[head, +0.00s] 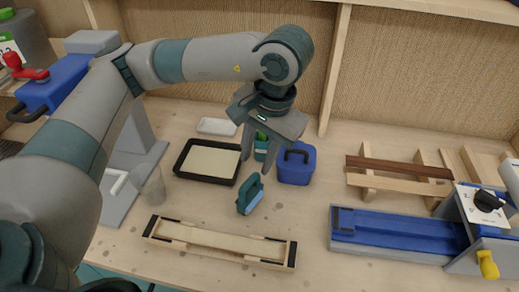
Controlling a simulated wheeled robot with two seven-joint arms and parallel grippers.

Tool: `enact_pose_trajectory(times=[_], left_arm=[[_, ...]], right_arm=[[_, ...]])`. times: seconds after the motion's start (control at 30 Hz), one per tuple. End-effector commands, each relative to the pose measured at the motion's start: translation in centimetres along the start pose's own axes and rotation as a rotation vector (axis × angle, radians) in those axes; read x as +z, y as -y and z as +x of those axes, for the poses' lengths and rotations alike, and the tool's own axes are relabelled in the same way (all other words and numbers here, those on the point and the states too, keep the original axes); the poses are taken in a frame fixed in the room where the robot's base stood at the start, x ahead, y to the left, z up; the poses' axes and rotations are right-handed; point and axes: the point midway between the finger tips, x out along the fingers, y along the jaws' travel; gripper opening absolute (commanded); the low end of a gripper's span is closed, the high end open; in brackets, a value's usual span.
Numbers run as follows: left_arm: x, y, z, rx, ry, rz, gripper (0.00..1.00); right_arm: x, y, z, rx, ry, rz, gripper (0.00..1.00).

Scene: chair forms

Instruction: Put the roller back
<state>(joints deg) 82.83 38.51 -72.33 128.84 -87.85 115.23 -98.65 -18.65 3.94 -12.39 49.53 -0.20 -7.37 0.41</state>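A teal-handled tool (250,195) with a light-blue lower part lies on the wooden bench; it may be the roller, but I cannot tell for sure. My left gripper (255,164) points down just above and behind it, with its fingers spread apart. A small teal holder (261,154) with a bright green part shows between and behind the fingers, partly hidden by them. I see nothing clamped in the fingers. A black tray (180,166) with a cream inside lies left of the gripper. My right gripper is not in view.
A blue box (297,172) with a dark handle stands close right of the gripper. A wooden form (215,240) with black ends lies in front. A blue clamping bench (395,231) and wooden strips (398,168) are at right. A clear cup (153,187) stands at left.

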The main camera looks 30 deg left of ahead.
Motion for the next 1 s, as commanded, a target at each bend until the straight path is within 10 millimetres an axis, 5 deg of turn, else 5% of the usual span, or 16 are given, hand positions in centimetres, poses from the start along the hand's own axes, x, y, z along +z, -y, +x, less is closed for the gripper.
enact_pose_trajectory(times=[0.3, 1.0], left_arm=[[0.0, 0.0, -2.6, 0.0, 0.0, 0.0, 0.32], [0.0, 0.0, -2.8, 0.0, 0.001, 0.0, 0.32]], right_arm=[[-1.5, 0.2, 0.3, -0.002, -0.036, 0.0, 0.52], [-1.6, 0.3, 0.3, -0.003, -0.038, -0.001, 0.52]])
